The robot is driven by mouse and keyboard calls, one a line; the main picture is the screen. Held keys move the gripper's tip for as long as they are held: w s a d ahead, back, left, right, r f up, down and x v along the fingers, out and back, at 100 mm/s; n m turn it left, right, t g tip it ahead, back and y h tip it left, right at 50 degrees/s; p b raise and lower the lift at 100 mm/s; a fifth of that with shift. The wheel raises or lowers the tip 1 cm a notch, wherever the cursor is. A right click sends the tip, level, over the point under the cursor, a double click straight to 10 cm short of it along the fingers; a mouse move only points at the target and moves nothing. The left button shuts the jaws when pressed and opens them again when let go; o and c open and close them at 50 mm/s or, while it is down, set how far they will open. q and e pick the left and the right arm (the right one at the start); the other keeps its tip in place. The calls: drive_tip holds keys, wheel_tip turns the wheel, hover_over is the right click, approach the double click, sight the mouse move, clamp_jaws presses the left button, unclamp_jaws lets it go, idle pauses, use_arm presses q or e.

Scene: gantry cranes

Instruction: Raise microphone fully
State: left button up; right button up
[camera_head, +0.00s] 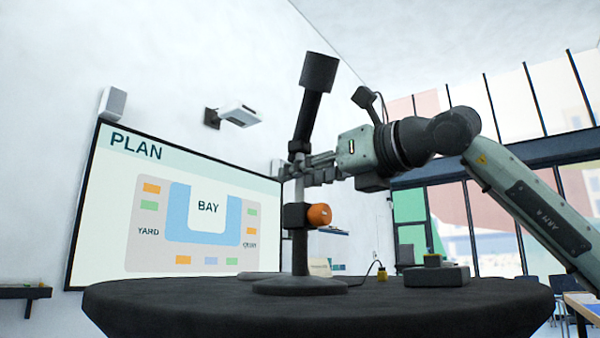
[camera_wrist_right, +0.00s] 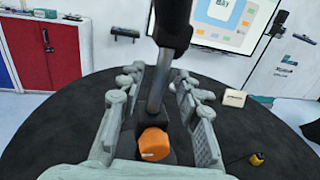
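The microphone (camera_head: 318,73) has a dark square head on a dark, slightly tilted upper tube. Below it are a silver pole (camera_head: 300,183), an orange knob (camera_head: 319,214) on a black collar, and a round base (camera_head: 300,286) on a dark round table (camera_head: 420,300). My right gripper (camera_head: 300,172) is at the silver pole, above the knob and just under the dark tube. In the right wrist view, the gripper (camera_wrist_right: 160,76) is open, its fingers on both sides of the pole (camera_wrist_right: 158,92) with visible gaps. The knob (camera_wrist_right: 153,144) shows between the fingers. My left gripper is not in view.
A screen (camera_head: 170,205) hangs on the wall behind. The table's left side is clear.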

drive_tip(key=shift+w+a, duration=0.4)
drive_tip(key=shift+w, duration=0.05)
clamp_jaws()
